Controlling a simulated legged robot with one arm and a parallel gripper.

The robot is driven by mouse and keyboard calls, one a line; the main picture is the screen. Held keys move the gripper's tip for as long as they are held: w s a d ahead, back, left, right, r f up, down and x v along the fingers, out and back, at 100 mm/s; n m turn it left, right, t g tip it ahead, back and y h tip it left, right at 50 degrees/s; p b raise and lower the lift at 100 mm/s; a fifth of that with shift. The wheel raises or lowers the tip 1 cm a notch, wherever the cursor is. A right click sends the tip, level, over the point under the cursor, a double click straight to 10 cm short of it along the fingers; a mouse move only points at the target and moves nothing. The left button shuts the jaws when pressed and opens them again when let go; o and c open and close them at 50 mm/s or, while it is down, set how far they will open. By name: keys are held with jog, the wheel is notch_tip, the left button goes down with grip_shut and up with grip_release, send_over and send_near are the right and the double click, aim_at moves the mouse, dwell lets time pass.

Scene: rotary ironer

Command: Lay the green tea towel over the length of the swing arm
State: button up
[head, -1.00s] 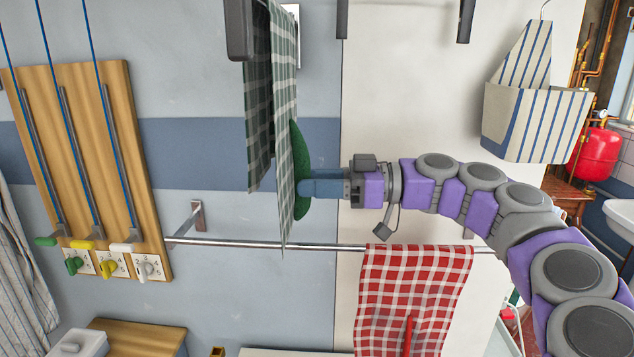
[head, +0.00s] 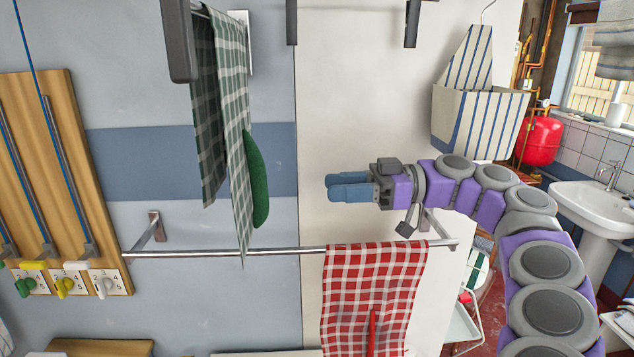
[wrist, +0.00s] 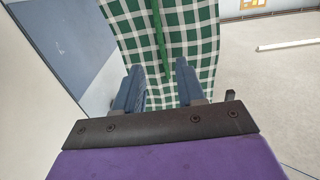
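The green and white checked tea towel (head: 235,130) hangs in two layers from a bar at the upper left, next to a dark grey end piece (head: 179,40). That bar appears to be a swing arm, mostly hidden by the cloth. A green oval grip (head: 256,180) is on the towel's right side. The towel's lower tip reaches the chrome rail; I cannot tell if they touch. My gripper (head: 332,187) is to the right of the towel, apart from it and empty. In the wrist view its blue fingers (wrist: 160,85) are spread, with the towel (wrist: 200,35) and its green grip (wrist: 160,40) beyond.
A chrome rail (head: 280,249) runs below, carrying a red checked towel (head: 370,300) under my arm. Two more dark ends (head: 291,20) (head: 412,22) hang at the top. A striped peg bag (head: 478,115) hangs right. A wooden board with cords and cleats (head: 50,160) is left.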

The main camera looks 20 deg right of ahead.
jog(key=p+v, duration=0.2)
jog(key=v, duration=0.1)
jog(key=shift+d+r, duration=0.15)
jog(key=shift+r, duration=0.05)
jog(key=shift+d+p, duration=0.15)
jog(key=shift+p, duration=0.75)
jog(key=p+v, duration=0.2)
jog(key=p, duration=0.2)
jog(key=shift+f, duration=0.1)
jog(key=shift+s+f, duration=0.1)
jog(key=shift+s, duration=0.05)
